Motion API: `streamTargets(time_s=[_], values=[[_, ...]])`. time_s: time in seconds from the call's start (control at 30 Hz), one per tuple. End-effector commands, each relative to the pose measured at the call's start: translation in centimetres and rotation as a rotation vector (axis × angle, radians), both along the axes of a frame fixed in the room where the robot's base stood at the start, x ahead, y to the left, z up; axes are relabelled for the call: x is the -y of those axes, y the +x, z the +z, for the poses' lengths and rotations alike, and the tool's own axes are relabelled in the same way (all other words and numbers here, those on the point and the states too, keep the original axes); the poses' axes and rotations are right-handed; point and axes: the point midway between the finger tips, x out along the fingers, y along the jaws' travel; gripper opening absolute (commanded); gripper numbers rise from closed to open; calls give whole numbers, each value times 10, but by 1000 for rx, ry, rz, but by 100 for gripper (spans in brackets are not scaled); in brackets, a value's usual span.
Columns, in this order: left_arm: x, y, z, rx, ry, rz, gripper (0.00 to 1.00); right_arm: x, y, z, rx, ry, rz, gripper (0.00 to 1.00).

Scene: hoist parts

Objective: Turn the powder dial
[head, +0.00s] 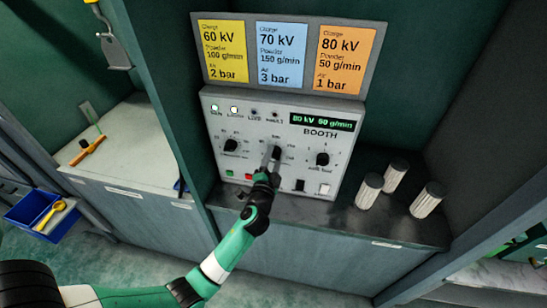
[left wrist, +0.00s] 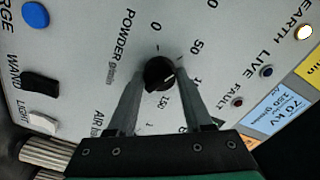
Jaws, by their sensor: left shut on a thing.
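The powder dial is a round black knob (left wrist: 160,74) with scale marks from 0 to 150 around it, beside the POWDER g/min label. My left gripper (head: 274,162) reaches up to the booth panel (head: 215,130) and mostly hides this dial in the head view. In the left wrist view the left gripper (left wrist: 162,82) has one finger on each side of the knob, shut on it. The exact pointer direction is hard to read. The panel's green display (head: 322,122) reads 80 kV 50 g/min. My right gripper is not in view.
Black dials sit left (head: 231,145) and right (head: 322,159) of the gripper. Yellow, blue and orange setting cards (head: 346,60) stand above the panel; the orange one reads 80 kV, 50 g/min, 1 bar. Three pale ribbed cylinders (head: 395,176) stand on the counter at the right.

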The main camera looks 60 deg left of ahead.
Motion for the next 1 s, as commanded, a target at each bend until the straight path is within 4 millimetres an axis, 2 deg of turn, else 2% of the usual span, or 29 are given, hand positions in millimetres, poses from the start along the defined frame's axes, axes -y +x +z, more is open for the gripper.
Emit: streamTargets(time_s=[0.4, 0.43, 0.6, 0.87, 1.0], values=[[0, 0, 0, -5, 6, 0, 0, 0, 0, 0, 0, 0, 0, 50], [0, 0, 0, -5, 6, 0, 52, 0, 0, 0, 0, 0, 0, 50], [0, 0, 0, -5, 5, -1, 81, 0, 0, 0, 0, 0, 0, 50], [0, 0, 0, -5, 4, 0, 81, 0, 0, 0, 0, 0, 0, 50], [9, -6, 0, -6, 4, -3, 81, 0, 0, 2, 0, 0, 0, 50]])
